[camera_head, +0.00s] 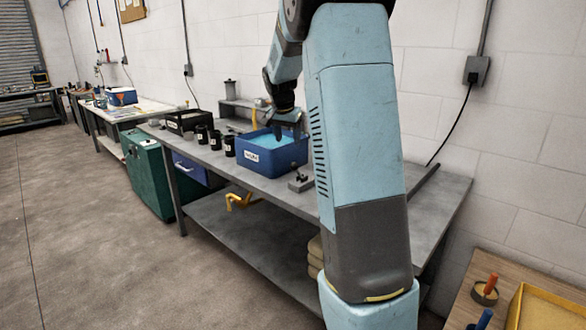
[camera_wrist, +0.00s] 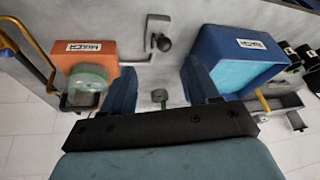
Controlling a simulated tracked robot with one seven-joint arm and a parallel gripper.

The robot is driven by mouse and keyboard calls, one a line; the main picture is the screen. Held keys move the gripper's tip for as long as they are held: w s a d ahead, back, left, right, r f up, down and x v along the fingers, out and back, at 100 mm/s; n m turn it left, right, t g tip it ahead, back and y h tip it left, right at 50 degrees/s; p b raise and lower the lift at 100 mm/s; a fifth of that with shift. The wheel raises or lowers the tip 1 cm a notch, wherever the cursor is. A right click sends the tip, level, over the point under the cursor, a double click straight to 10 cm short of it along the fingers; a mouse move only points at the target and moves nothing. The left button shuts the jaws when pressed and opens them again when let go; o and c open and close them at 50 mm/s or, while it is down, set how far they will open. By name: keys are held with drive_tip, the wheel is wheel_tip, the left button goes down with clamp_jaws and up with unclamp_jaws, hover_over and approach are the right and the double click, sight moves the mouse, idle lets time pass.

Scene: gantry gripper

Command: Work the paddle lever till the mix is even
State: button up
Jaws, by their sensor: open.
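In the wrist view an orange box (camera_wrist: 92,52) labelled MIXER stands at left. A round, greenish clear vessel (camera_wrist: 88,80) is in front of it, with a grey bar beside it. A yellow and dark handle (camera_wrist: 32,48) rises at far left. A grey bent rod (camera_wrist: 152,22) with a dark round end lies between the mixer and a blue tub. I cannot tell which of these is the paddle lever, or how even the mix is. My gripper (camera_wrist: 162,78) is open and empty, its fingers apart over the bench. My arm hides the mixer in the head view.
The blue tub (camera_head: 258,163) of light blue liquid sits on the grey bench (camera_head: 225,173); it also shows in the wrist view (camera_wrist: 215,48). Several dark cups (camera_head: 215,140) stand left of it. A small metal block (camera_head: 300,183) lies in front.

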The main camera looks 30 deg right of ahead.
sight(294, 163)
drive_tip(key=shift+m, duration=0.4)
drive_tip(key=x, duration=0.5)
drive_tip(key=w+d+x, duration=0.1)
drive_tip(key=x, duration=0.5)
drive_tip(key=r+x, duration=0.1)
drive_tip(key=x, duration=0.5)
drive_tip(key=shift+w+d, duration=0.3)
drive_tip(key=shift+w, duration=0.1)
clamp_jaws()
